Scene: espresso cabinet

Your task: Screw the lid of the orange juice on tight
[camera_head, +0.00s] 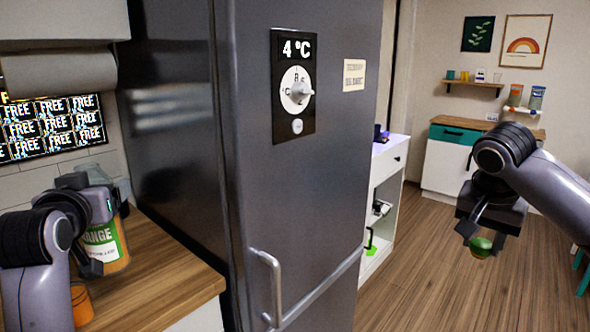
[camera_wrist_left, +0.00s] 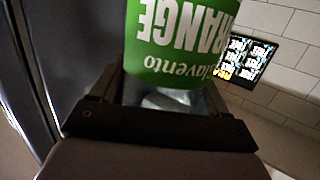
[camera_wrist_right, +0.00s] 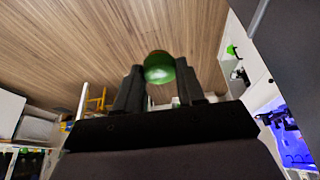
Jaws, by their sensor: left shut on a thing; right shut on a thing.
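The orange juice bottle (camera_head: 112,252) stands out at the left, with a green and white label. My left gripper (camera_head: 100,235) is shut on it, over or at the wooden counter; I cannot tell whether the bottle touches the wood. The label also fills the top of the left wrist view (camera_wrist_left: 180,45). The bottle's top is partly hidden by my left arm. My right gripper (camera_head: 482,238) is shut on a round green lid (camera_head: 481,249), held in the air over the floor, far right of the bottle. The lid shows between the fingers in the right wrist view (camera_wrist_right: 159,68).
A grey fridge (camera_head: 300,190) with a handle (camera_head: 275,290) stands between my two grippers. An orange cup (camera_head: 81,305) is on the wooden counter (camera_head: 170,290) near my left arm. Open floor (camera_head: 430,270) lies below my right gripper. A white cabinet (camera_head: 385,200) stands behind the fridge.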

